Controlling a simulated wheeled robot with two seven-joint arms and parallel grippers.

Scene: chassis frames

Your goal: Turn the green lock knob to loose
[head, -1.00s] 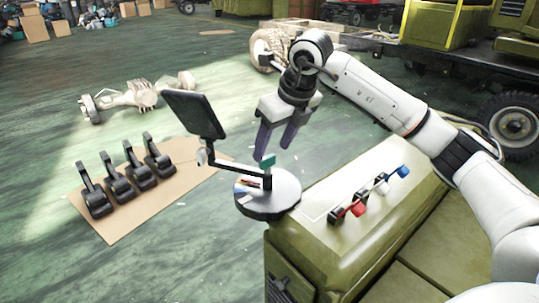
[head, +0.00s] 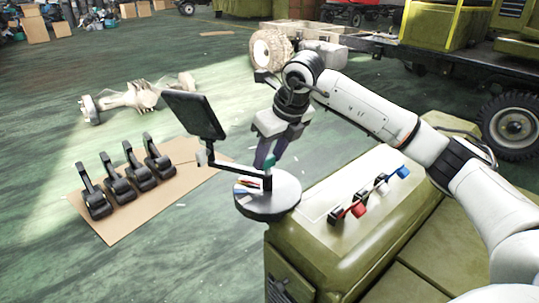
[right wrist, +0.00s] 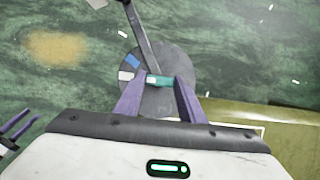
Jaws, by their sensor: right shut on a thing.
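The green lock knob (head: 269,161) stands on a grey round disc (head: 285,200) with a black arm that carries a dark screen (head: 194,114). My right gripper (head: 266,158) is down over the knob, its purple fingers on either side. The right wrist view shows the green knob (right wrist: 160,81) between the two fingertips (right wrist: 160,82), shut on it. The disc (right wrist: 140,62) has blue, white and red marks beside the knob. My left gripper does not show clearly in the head view. A purple-fingered gripper part shows at the left edge of the right wrist view.
An olive cabinet (head: 320,238) beside the disc carries a row of red, white and blue levers (head: 370,190). Several black pedals (head: 122,178) stand on a cardboard sheet (head: 115,226) at left. An axle part (head: 137,97) lies on the green floor beyond.

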